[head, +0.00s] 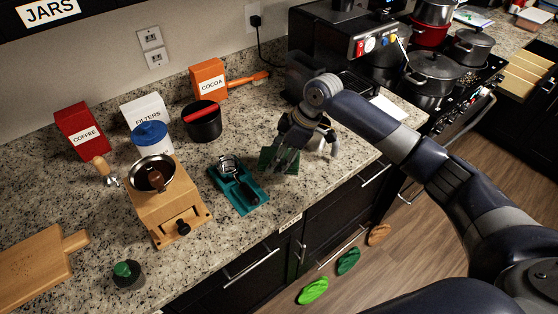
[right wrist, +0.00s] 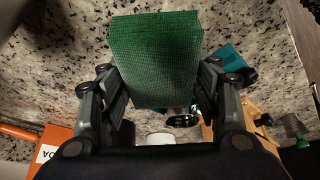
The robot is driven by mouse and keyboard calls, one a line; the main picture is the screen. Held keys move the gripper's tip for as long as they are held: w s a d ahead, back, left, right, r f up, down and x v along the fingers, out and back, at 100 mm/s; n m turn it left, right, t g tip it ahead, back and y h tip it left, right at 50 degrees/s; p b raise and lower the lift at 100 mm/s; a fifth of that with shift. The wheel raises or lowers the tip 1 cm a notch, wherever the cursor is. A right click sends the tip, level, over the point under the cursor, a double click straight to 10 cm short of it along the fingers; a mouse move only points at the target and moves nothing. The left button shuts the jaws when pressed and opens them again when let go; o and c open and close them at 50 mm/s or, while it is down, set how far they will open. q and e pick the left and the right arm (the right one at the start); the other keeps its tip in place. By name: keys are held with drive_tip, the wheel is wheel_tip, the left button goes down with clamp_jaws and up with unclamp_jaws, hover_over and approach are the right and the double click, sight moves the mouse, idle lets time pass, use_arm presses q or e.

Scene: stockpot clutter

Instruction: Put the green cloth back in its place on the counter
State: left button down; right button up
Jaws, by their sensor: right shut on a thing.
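The green cloth (right wrist: 155,50) is a folded, woven block between the two fingers of my right gripper (right wrist: 160,92) in the right wrist view. In the head view my right gripper (head: 285,158) is over the granite counter (head: 325,185), near its front edge, and shut on the cloth. Only a dark green part of the cloth (head: 268,160) shows there beside the fingers. I cannot tell whether the cloth touches the counter. My left gripper is not in view.
A teal tray (head: 247,200) with a metal tool lies just left of the gripper. A wooden grinder (head: 170,205), black canister (head: 203,122) and cocoa box (head: 209,80) stand further left. The black coffee machine (head: 335,55) is behind. Counter around the gripper is mostly clear.

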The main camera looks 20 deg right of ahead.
sight(279, 165)
wheel_tip(279, 165, down, 2)
drive_tip(key=shift+f+p, duration=0.2)
drive_tip(key=shift+p, duration=0.5)
drive_tip(key=shift+f, duration=0.4)
drive_tip(key=shift+w+f, duration=0.1)
drive_tip(key=shift+f, duration=0.1)
drive_tip(key=o, duration=0.9)
drive_tip(key=shift+f, duration=0.1)
drive_tip(key=shift+o, duration=0.2)
drive_tip(key=b+v, duration=0.2)
drive_tip(key=v, duration=1)
